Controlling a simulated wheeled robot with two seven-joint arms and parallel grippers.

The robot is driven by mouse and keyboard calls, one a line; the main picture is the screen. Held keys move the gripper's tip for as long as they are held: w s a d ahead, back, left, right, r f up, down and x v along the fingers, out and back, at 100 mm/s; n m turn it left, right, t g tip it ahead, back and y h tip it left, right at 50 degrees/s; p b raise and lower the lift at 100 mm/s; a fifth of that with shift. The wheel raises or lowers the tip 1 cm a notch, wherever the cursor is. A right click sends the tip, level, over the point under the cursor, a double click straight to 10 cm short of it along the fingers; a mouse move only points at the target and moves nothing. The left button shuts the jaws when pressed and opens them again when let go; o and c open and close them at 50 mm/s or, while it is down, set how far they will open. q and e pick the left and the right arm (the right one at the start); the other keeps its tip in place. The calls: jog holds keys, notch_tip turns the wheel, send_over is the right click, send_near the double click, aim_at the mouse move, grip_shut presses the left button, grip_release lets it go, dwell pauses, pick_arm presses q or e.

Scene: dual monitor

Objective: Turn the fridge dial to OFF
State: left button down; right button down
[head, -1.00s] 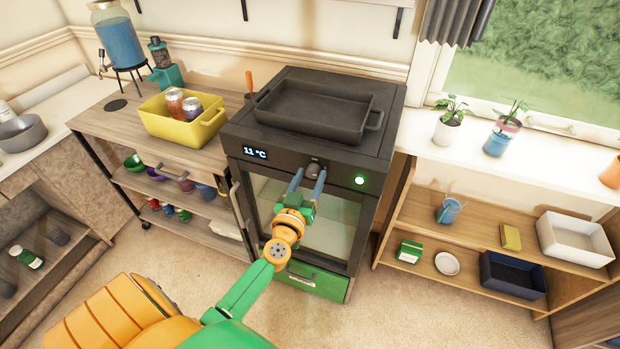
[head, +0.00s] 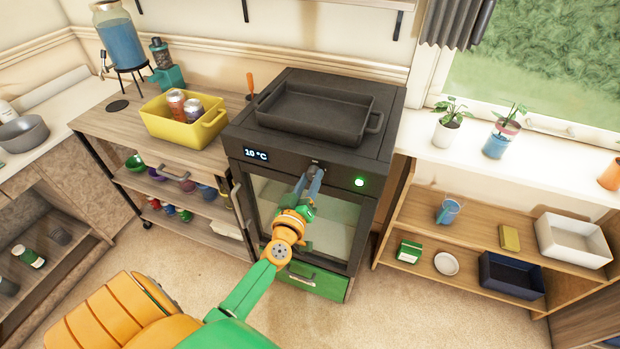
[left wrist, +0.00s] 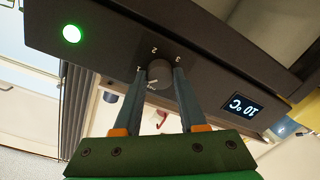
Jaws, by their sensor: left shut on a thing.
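The black fridge (head: 300,130) stands in the middle with a glass door. Its dark round dial (left wrist: 159,76) sits on the front panel, with small marks around it in the left wrist view. A green light (head: 360,182) glows right of the dial. My left gripper (head: 312,174) is shut on the dial, one finger on each side of it; the fingers hide much of the dial in the head view. My right gripper is not in view.
A black tray (head: 264,106) lies on top of the fridge. A yellow bin (head: 160,128) with cans stands on the cart to the left. A wooden shelf (head: 440,222) with several items is to the right. The floor in front is clear.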

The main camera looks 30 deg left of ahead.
pick_arm(q)
jog(key=n, duration=0.8)
jog(key=shift+n+h, duration=0.4)
dwell(0.5)
jog(key=shift+c, duration=2.3)
grip_release()
jog(key=v, duration=0.7)
